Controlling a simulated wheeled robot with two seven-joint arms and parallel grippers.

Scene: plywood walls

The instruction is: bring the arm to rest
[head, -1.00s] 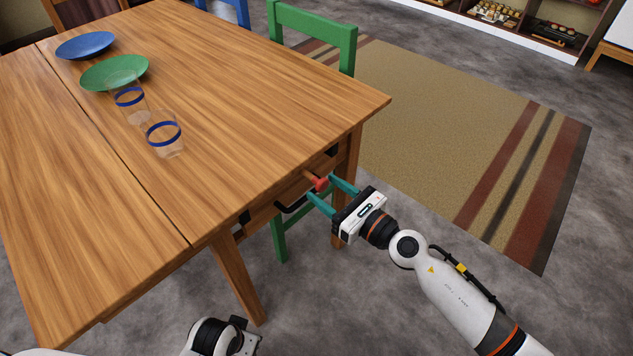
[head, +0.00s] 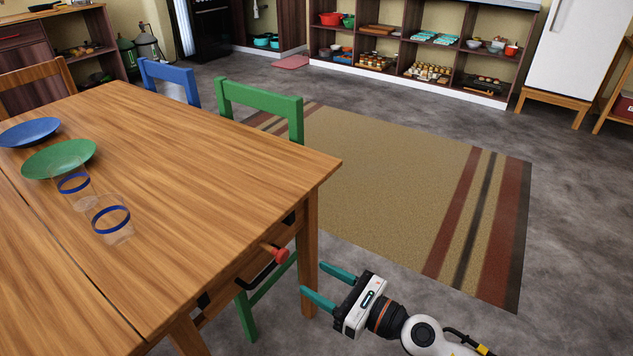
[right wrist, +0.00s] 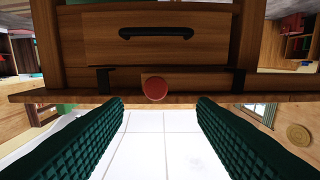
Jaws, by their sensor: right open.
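My right gripper (head: 330,285) is in the head view at the lower middle, beside the table's front right leg. Its two teal fingers are spread apart with nothing between them, and they point toward the table. In the right wrist view the open fingers (right wrist: 160,135) frame a round red knob (right wrist: 154,89), which lies beyond them and apart from them. The red knob (head: 276,254) also shows under the table edge in the head view. My left gripper is not in the head view.
The wooden table (head: 200,180) holds a blue plate (head: 28,132), a green plate (head: 58,158) and two clear blue-banded glasses (head: 112,222). A drawer with a dark handle (right wrist: 170,33) is near the knob. A green chair (head: 262,105) stands behind. The rug (head: 390,180) is clear.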

